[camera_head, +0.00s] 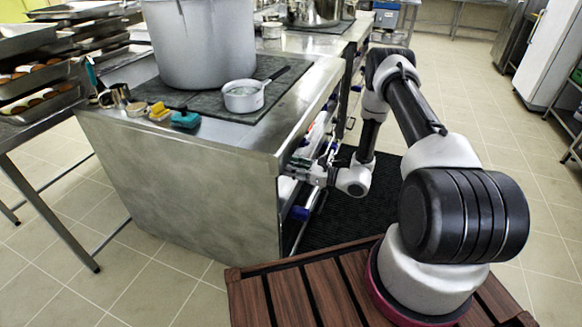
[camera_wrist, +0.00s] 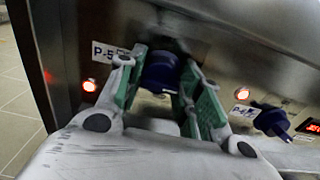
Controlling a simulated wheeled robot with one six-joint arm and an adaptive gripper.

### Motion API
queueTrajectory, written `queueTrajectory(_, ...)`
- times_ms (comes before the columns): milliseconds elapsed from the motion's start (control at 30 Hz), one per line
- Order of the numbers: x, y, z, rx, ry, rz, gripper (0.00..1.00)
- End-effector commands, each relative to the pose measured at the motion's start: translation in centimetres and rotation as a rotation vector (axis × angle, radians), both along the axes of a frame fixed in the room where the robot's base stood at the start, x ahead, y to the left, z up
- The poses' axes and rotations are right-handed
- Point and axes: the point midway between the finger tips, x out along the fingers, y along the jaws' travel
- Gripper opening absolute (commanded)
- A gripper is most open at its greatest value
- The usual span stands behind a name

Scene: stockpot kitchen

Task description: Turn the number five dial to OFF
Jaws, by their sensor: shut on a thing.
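The number five dial (camera_wrist: 160,72) is a dark blue knob on the metal front panel in the wrist view, beside a partly covered "P-5" label (camera_wrist: 102,50). My gripper (camera_wrist: 162,88) has its green-padded fingers on both sides of this dial and is shut on it. The fingers hide part of the dial, so I cannot read its pointer or any OFF mark. In the head view my gripper (camera_head: 312,172) reaches the right side of the steel counter, where the dial is too hidden to make out.
A second blue dial (camera_wrist: 272,122) is to the right in the wrist view, near another lit lamp (camera_wrist: 242,93) and a red display (camera_wrist: 313,127). In the head view a large stockpot (camera_head: 203,45) and a small saucepan (camera_head: 244,97) stand on the counter (camera_head: 180,180).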

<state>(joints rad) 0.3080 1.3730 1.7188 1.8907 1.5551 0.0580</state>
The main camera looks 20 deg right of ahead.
Motion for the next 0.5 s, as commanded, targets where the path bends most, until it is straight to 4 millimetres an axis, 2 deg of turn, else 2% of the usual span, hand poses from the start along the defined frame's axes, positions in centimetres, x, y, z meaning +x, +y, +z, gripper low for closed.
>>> queueTrajectory(500, -0.13, 0.02, -0.12, -0.288, -0.394, 0.000, 0.11)
